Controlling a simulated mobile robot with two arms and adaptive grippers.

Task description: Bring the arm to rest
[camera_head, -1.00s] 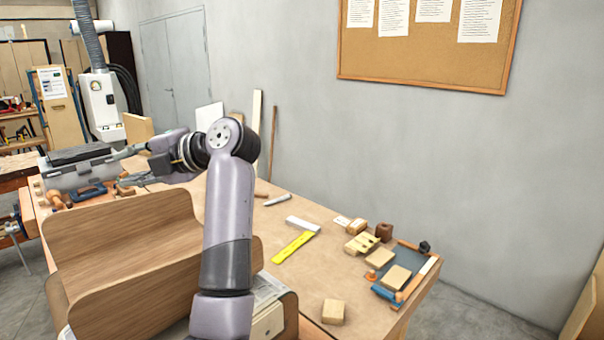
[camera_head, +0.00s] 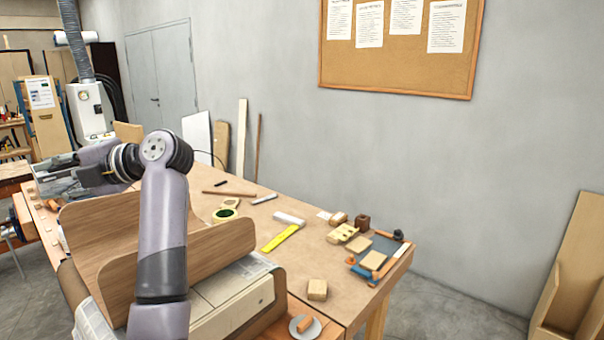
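My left arm (camera_head: 165,225) rises from the bottom of the head view and bends to the left at its elbow. My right gripper is out of view.
The grey wall (camera_head: 400,150) stands behind. The bench middle has free room.

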